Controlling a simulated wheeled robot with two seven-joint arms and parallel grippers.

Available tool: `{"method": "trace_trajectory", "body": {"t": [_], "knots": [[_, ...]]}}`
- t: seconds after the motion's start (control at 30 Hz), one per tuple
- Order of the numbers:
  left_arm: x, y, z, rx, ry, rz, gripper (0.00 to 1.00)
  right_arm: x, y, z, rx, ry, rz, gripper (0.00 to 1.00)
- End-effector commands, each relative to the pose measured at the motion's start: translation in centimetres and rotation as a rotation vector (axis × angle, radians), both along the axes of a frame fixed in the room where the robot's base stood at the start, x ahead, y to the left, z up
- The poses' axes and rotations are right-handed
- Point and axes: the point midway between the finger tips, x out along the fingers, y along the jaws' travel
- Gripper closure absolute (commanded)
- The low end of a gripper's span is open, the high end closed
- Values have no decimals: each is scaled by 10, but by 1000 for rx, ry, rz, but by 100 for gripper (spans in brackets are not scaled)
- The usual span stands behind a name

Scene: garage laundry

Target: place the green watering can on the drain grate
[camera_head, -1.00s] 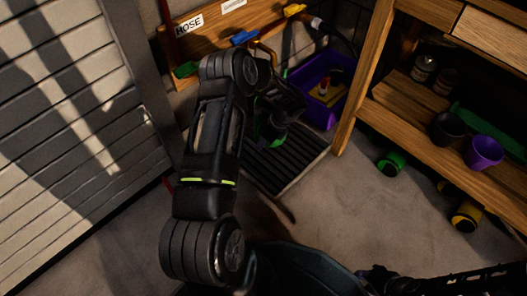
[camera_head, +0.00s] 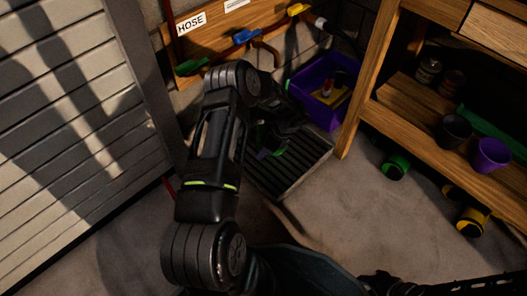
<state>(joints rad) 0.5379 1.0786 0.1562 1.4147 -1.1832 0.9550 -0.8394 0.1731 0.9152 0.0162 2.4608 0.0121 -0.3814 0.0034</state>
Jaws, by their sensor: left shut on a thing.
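The drain grate (camera_head: 305,172) is a dark slatted square with a lighter rim on the floor, left of the wooden bench. My left arm reaches over it, and my left gripper (camera_head: 283,138) is low above its back left part. The gripper is shut on the green watering can (camera_head: 273,152), which is dark and mostly hidden behind my arm and gripper. I cannot tell whether the can touches the slats. Part of my right arm shows at the bottom right, with its gripper (camera_head: 374,279) too dark to read.
A purple bin (camera_head: 318,92) with items stands behind the grate. The wooden bench (camera_head: 356,100) is at right, with purple (camera_head: 490,154) and black pots on its shelf. A green can-like object (camera_head: 396,167) and a yellow one (camera_head: 471,218) lie beneath. The hose board (camera_head: 222,38) is behind.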

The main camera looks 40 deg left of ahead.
Motion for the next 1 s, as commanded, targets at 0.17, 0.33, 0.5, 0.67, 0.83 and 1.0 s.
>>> {"method": "trace_trajectory", "body": {"t": [0.17, 0.33, 0.5, 0.67, 0.83, 1.0], "knots": [[0, 0, -3, 0, 0, 0, 80, 0, 0, -2, 0, 0, -1, 64], [0, 0, -3, 0, 0, -1, 66, 0, 0, -2, 0, 0, -1, 64], [0, 0, -3, 0, 0, -1, 63, 0, 0, -2, 0, 0, -1, 64], [0, 0, -1, 0, 0, 0, 63, 0, 0, -1, 0, 0, -1, 64], [3, -4, 13, 0, -1, -2, 63, -1, 0, 7, -1, 0, 0, 64], [9, -14, 42, 1, -2, -3, 63, -3, 1, 20, -4, 2, 1, 64]]}}
